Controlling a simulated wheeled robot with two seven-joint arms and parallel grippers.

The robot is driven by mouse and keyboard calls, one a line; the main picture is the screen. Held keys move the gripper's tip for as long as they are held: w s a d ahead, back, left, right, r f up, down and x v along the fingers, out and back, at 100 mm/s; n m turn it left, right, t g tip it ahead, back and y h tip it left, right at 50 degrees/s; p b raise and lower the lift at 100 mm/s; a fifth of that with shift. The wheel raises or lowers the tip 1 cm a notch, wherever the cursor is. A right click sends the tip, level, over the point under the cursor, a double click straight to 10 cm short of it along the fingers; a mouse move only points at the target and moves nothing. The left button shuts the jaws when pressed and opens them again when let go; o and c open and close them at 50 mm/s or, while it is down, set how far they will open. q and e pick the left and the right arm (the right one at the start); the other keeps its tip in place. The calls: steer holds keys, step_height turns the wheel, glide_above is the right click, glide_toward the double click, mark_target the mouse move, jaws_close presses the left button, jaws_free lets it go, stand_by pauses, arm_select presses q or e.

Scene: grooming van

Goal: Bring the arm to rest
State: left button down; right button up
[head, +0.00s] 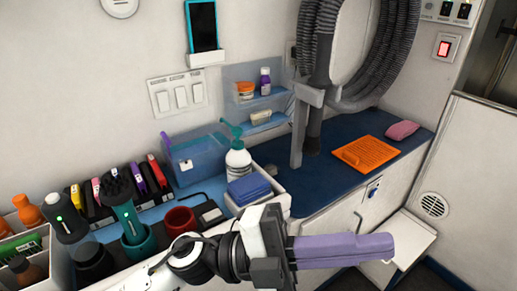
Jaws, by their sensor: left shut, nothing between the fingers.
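My left arm comes in from the bottom left. Its left gripper (386,247) has long purple fingers that point to the right and lie together, shut with nothing between them. It is in front of the counter's front edge, before the white cabinet doors (325,228), and hides part of them. Its wrist is in front of the white bin (282,199) that holds folded blue cloths (249,188). My right gripper is not in view.
A blue counter (338,188) bears an orange mat (366,153) and a pink item (402,130). A white pump bottle (238,163), a clear blue box (196,158), a red cup (180,221) and a teal-handled tool (130,219) crowd the left. A white flap (411,239) juts out near the fingertips.

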arm_select(q)
steer(key=w+a+f+n+t, duration=0.3)
steer(key=w+a+n+t, duration=0.2)
steer(key=w+n+t, duration=0.5)
steer(key=w+a+f+n+t+y, duration=0.3)
steer(key=a+f+n+t+y, duration=0.7)
steer(key=f+n, duration=0.4)
steer(key=s+a+f+n+g+y, duration=0.2)
steer(key=s+a+f+y, duration=0.1)
steer(key=f, duration=0.5)
steer(key=s+a+f+n+g+y, duration=0.3)
steer(key=s+a+f, duration=0.3)
steer(key=s+f, duration=0.2)
steer(key=s+a+f+n+g+y, duration=0.2)
steer(key=s+a+f, duration=0.3)
steer(key=f, duration=0.5)
steer(key=shift+s+a+n+g+y, duration=0.2)
steer(key=shift+s+n+g+y, duration=0.2)
steer(key=shift+s+g, duration=0.25)
steer(key=shift+f, duration=0.1)
